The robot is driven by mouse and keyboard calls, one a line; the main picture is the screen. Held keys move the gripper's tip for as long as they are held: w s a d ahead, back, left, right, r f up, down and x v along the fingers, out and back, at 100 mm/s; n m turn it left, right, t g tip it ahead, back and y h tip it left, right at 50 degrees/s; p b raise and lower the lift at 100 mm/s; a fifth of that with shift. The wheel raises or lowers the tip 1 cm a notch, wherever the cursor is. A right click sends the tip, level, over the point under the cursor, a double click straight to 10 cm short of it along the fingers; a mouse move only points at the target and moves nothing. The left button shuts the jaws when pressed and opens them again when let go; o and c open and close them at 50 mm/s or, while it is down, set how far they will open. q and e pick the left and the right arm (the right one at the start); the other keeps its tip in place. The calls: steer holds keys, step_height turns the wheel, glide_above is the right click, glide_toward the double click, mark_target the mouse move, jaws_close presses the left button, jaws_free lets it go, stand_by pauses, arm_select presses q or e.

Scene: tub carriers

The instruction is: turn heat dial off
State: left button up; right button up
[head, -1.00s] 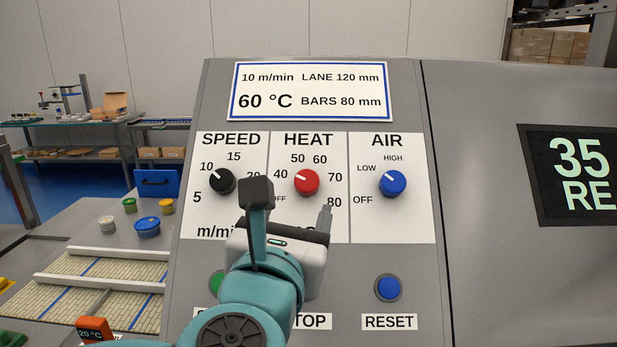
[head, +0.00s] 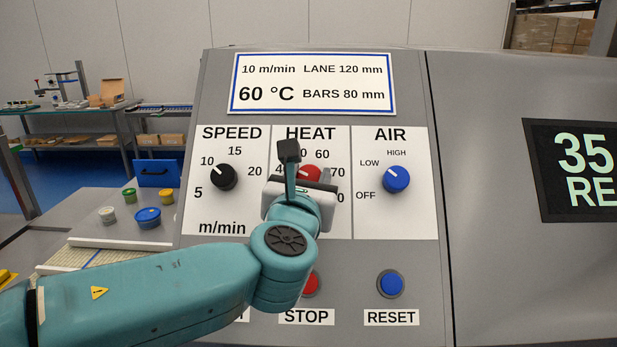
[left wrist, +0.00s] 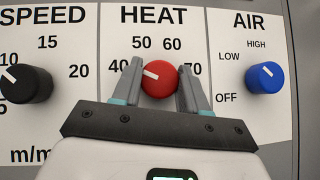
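The red HEAT dial (head: 311,173) is on the white strip of the grey control panel, and the left wrist view shows it too (left wrist: 160,79). Its white mark points up and left, between 40 and 50. My left gripper (head: 307,163) is at the dial, with one finger on each side. My right gripper is out of view.
The black SPEED dial (head: 223,177) is to the left and the blue AIR dial (head: 396,180) to the right. Below are the red STOP button (head: 311,284), partly behind my arm, and the blue RESET button (head: 390,284). A dark display (head: 575,170) is at the right.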

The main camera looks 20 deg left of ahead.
arm_select(q)
steer(key=c, duration=0.3)
steer(key=shift+f+n+y, duration=0.1)
steer(key=shift+n+y, duration=0.2)
steer(key=shift+d+n+y+b, duration=0.1)
steer(key=shift+n+y+b, duration=0.45)
steer(key=shift+n, duration=0.15)
steer(key=n+g+y, duration=0.1)
steer(key=n+y, duration=0.1)
steer(key=n, duration=0.1)
steer(key=shift+d+b, duration=0.1)
steer(key=shift+b, duration=0.25)
steer(key=n+g+y, duration=0.1)
steer(key=n+y, duration=0.1)
steer(key=n, duration=0.1)
steer(key=shift+n+g, duration=0.3)
steer(key=shift+n+g+y+p, duration=0.8)
steer(key=shift+n+g+y, duration=0.25)
steer(key=shift+n, duration=0.75)
